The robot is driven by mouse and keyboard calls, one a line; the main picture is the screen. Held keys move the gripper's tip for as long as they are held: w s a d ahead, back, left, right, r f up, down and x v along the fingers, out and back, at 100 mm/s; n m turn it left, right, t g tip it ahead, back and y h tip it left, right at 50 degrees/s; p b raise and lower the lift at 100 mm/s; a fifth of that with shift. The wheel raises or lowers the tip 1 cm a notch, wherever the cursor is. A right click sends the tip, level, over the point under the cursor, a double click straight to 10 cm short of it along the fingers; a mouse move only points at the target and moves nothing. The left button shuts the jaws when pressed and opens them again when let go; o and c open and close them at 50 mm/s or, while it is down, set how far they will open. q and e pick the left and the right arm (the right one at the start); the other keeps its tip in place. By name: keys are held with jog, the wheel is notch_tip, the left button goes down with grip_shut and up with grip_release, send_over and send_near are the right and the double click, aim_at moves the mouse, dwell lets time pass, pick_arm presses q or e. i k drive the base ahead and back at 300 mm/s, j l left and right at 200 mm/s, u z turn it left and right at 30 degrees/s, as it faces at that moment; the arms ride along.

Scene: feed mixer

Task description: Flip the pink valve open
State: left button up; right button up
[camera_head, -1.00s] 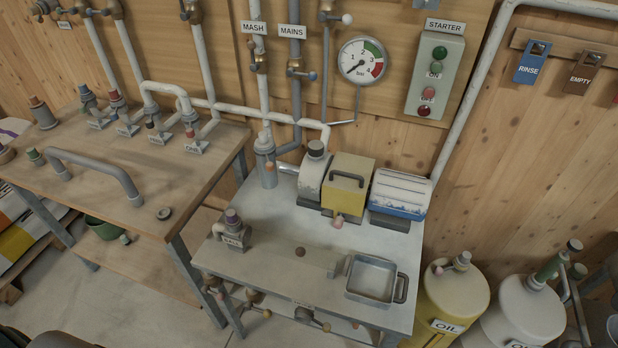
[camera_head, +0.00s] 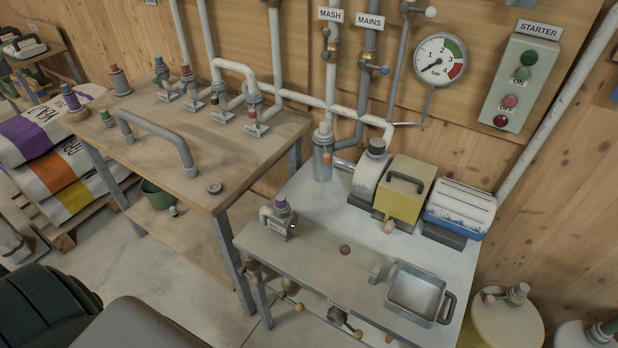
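A pink knob (camera_head: 388,227) sticks out low on the front of the yellow box (camera_head: 404,190) on the grey metal table. I cannot tell which of these is the pink valve, or whether either is open. Smaller orange-pink knobs show on the pipework under the table's front edge (camera_head: 299,307), partly hidden. Neither of my grippers is in view.
The metal table (camera_head: 330,255) also holds a purple-topped fitting (camera_head: 281,219), a square tray (camera_head: 416,292) and a blue-and-white unit (camera_head: 459,209). A wooden bench (camera_head: 185,160) with pipe stubs stands left. Feed bags (camera_head: 45,150) lie beyond it. Bare floor shows between.

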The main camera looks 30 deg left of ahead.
aim_at(256, 280)
jog(key=k+j+u, duration=0.1)
jog(key=u, duration=1.25)
